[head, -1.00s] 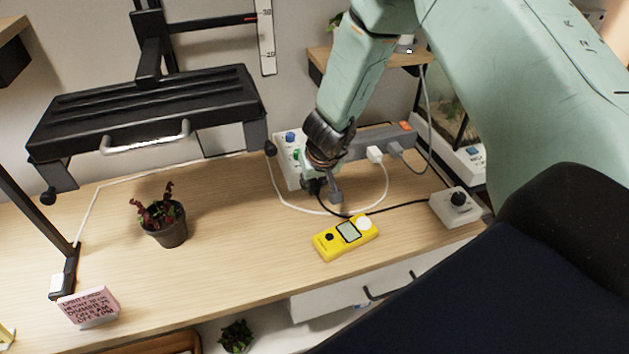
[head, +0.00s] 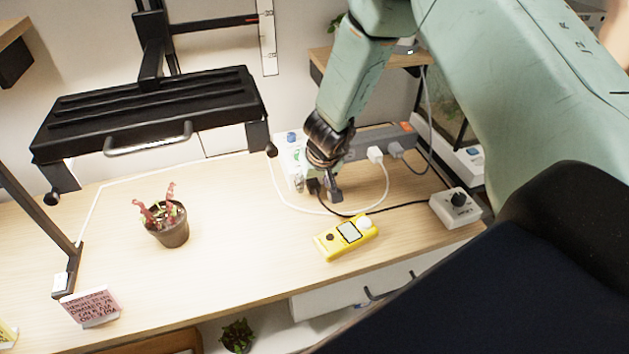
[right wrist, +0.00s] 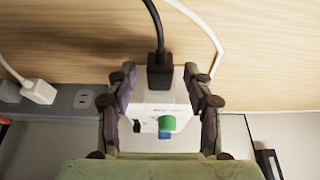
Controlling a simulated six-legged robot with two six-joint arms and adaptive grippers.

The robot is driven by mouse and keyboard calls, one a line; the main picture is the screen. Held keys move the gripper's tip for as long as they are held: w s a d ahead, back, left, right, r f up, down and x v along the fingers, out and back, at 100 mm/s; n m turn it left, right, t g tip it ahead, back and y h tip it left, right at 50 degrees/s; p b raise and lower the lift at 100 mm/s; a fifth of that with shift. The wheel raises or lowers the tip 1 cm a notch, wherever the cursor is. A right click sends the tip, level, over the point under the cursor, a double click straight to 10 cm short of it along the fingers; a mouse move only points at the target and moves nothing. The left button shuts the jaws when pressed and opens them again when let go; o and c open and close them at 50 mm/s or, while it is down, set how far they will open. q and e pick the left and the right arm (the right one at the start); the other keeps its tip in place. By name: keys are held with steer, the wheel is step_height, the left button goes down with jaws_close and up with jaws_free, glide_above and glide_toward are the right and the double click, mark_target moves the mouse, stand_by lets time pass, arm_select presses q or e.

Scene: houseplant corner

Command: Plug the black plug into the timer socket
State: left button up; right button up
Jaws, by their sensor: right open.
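The black plug (right wrist: 160,74) sits against the near face of the white timer (right wrist: 150,105) in the right wrist view, with its black cord leading away. It looks seated there, though its prongs are hidden. The timer has a green knob and a blue button. My right gripper (right wrist: 160,88) is open, one finger on each side of the plug and timer, apart from the plug. In the head view, my right gripper (head: 324,190) is at the white timer (head: 290,150) and hides much of it. My left gripper is not in view.
A grey power strip (head: 378,138) with a white plug stands right of the timer. A yellow meter (head: 347,237), a dimmer box (head: 457,206) and a potted red plant (head: 168,225) are on the table. The black lamp (head: 150,110) hangs at left. The table's middle is clear.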

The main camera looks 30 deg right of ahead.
steer(key=v, duration=1.2)
steer(key=shift+s+f, duration=0.1)
steer(key=shift+s, duration=0.1)
